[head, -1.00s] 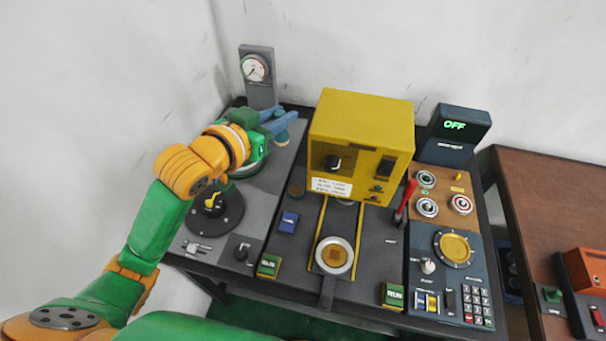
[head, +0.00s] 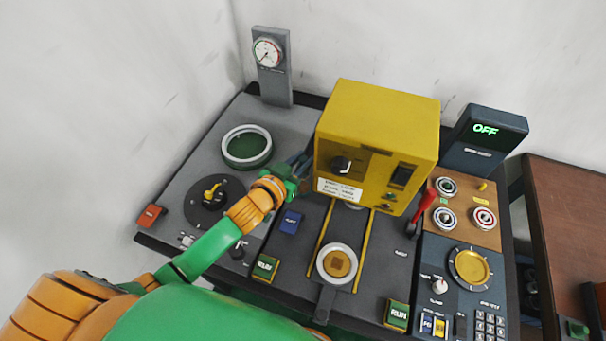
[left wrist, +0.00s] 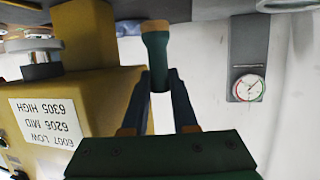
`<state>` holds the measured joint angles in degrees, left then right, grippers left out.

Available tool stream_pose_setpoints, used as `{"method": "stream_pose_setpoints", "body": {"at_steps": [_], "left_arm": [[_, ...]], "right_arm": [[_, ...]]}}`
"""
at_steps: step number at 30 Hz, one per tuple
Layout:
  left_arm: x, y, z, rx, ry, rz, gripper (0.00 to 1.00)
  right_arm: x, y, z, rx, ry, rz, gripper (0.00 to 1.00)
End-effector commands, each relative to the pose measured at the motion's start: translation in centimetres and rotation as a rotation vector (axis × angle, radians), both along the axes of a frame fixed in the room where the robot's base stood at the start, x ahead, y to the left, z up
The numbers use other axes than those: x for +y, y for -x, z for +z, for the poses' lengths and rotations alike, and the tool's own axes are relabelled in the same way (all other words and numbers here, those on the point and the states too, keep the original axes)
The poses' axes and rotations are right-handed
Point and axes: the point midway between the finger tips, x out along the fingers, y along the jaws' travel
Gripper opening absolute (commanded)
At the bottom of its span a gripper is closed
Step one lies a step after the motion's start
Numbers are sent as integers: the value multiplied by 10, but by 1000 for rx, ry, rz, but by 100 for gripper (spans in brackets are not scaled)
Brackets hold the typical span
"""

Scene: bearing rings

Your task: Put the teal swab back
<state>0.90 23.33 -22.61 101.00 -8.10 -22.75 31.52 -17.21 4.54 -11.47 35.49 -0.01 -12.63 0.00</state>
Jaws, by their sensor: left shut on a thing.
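My left gripper (head: 299,165) is beside the left side of the yellow machine (head: 375,135), low over the grey bench. In the left wrist view, which looks upside down, its two blue fingers (left wrist: 162,84) are shut on the teal swab (left wrist: 159,62). The swab has a dark teal shaft and a tan end pointing away from the gripper. In the head view the swab is hidden by the gripper and machine. Whether it touches anything below cannot be told. My right gripper is not in view.
The yellow machine, with a label (left wrist: 45,122), is close beside the fingers. A green-floored ring (head: 246,147) and a gauge post (head: 272,68) are to the left. A blue button (head: 291,221) and a tray with a bearing ring (head: 337,264) are in front.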

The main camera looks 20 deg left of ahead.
Motion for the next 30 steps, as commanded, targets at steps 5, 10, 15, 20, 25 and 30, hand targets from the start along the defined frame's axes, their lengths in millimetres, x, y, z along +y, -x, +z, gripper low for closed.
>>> {"method": "stream_pose_setpoints", "body": {"at_steps": [5,10,15,20,25,30], "left_arm": [[0,0,-30,1,0,2,0],[0,0,-52,-2,2,2,0],[0,-1,-50,-4,1,0,0],[0,0,-52,-3,2,0,40],[0,0,-52,-3,1,1,57],[0,0,-51,-3,0,1,57]], "right_arm": [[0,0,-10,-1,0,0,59],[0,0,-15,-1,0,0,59],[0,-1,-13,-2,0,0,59],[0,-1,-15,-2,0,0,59],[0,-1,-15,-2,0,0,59],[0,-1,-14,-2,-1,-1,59]]}}
